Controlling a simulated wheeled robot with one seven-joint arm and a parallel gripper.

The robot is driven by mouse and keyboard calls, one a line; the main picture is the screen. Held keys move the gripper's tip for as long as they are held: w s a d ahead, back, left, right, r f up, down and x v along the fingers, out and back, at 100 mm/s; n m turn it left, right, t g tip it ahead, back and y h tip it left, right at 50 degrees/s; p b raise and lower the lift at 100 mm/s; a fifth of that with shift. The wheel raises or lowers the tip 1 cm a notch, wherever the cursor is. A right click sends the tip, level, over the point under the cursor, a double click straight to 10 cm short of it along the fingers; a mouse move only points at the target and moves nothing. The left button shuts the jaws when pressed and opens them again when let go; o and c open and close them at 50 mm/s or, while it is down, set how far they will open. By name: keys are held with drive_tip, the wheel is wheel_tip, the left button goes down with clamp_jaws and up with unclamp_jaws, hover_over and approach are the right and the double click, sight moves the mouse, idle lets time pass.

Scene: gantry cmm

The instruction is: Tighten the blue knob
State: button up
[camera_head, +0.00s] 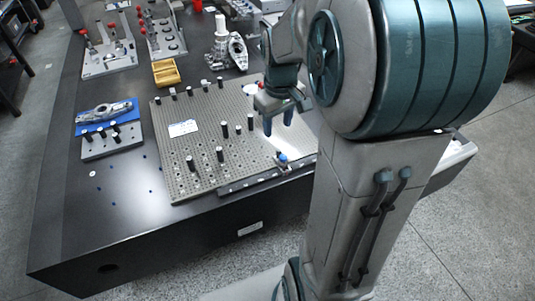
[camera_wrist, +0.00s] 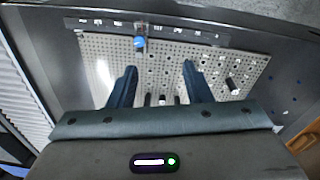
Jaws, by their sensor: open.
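The blue knob (camera_head: 283,158) sits on the dark rail along the front edge of the perforated fixture plate (camera_head: 172,168). In the wrist view the blue knob (camera_wrist: 140,42) is at the top, left of centre, beyond my fingertips. My gripper (camera_head: 279,122) is above the right part of the plate, behind the knob and apart from it. In the wrist view its two blue fingers (camera_wrist: 159,68) are spread wide with nothing held between them. The knob's underside is hidden.
Several black pins (camera_head: 220,154) stand on the plate. A yellow block (camera_head: 166,73), a blue tray (camera_head: 104,112) with a metal part, and metal fixtures (camera_head: 106,58) are farther left and back. The dark table's (camera_head: 130,217) front left is mostly clear.

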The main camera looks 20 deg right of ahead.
drive_tip(key=s+a+r+m, duration=0.1)
drive_tip(key=s+a, duration=0.2)
drive_tip(key=s, duration=0.3)
drive_tip(key=s+a+r+m+t+p, duration=0.1)
drive_tip(key=s+a+r, duration=0.1)
drive_tip(key=s+a, duration=0.2)
drive_tip(key=shift+s+a+r+m+t, duration=0.25)
drive_tip(key=shift+s+a+m+t, duration=0.05)
drive_tip(key=shift+s, duration=0.85)
